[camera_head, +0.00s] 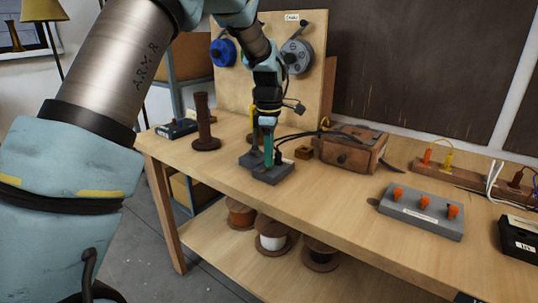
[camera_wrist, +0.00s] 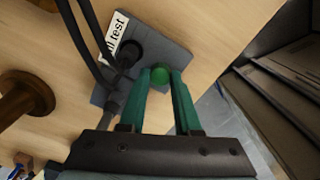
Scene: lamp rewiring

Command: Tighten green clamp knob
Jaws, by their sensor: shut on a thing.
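The green clamp knob (camera_wrist: 160,75) shows in the wrist view as a small round cap on a grey block. My gripper (camera_wrist: 160,80) points down at the block, with its green fingers on either side of the knob, shut on it. In the head view my gripper (camera_head: 269,146) is over the grey clamp block (camera_head: 270,175) on the workbench, and the knob is hidden there. The block also shows in the wrist view (camera_wrist: 178,47), with a white label reading "test" (camera_wrist: 117,32) and a dark round post beside the knob.
Black cables (camera_head: 300,134) run from beside my gripper to a wooden box (camera_head: 350,150) on the right. A brown spindle (camera_head: 205,125) stands left of the block. A grey panel with orange knobs (camera_head: 422,210) lies at the front right. Bare bench lies between.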

